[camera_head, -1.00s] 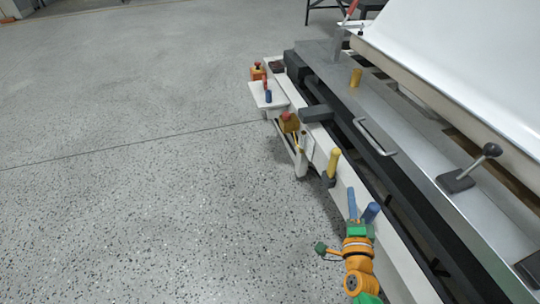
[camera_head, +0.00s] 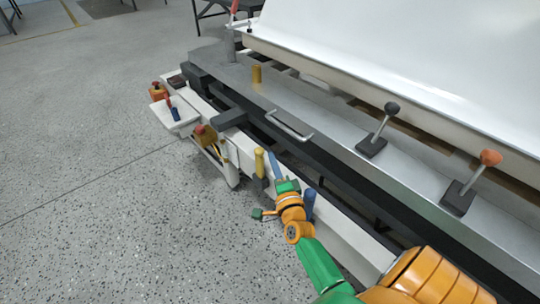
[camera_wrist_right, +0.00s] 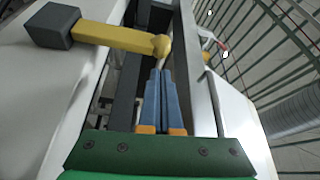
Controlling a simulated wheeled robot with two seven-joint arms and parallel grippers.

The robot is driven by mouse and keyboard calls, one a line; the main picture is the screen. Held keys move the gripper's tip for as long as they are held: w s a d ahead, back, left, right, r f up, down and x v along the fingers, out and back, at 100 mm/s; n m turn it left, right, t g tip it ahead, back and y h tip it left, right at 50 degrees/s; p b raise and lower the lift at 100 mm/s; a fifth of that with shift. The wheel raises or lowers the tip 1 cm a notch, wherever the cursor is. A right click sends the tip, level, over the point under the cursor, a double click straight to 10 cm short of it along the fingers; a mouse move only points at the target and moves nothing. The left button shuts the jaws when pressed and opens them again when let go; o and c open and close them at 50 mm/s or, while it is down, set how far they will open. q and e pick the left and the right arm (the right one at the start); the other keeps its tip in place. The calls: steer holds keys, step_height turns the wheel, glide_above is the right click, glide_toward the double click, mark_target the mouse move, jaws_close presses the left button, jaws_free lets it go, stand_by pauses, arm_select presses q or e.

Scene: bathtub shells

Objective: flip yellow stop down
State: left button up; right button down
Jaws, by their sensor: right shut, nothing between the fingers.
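The yellow stop (camera_head: 259,162) stands upright on a dark block at the outer edge of the white rail (camera_head: 242,150). In the right wrist view the yellow stop (camera_wrist_right: 115,37) runs from its dark block to a rounded end just beyond my fingertips. My right gripper (camera_head: 273,156) is close to the right of the stop in the head view. Its blue fingers (camera_wrist_right: 160,72) are shut with nothing between them. I cannot tell whether they touch the stop. My left gripper is not in view.
A blue peg (camera_head: 309,204) stands on the rail beside my right wrist. A second yellow peg (camera_head: 256,74), a metal handle (camera_head: 290,127) and levers (camera_head: 379,132) are on the metal ledge. A white tray (camera_head: 175,112) is farther left. Open floor lies left of the rail.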

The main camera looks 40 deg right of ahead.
steer(key=x, duration=0.3)
steer(key=shift+w+d+b, duration=0.15)
steer(key=shift+w+b, duration=0.2)
steer(key=shift+b, duration=0.05)
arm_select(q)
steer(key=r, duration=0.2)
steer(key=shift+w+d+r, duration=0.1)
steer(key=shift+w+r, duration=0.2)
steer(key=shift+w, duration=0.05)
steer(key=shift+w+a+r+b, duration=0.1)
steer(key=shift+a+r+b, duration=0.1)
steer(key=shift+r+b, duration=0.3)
arm_select(e)
steer(key=shift+a+n, duration=0.4)
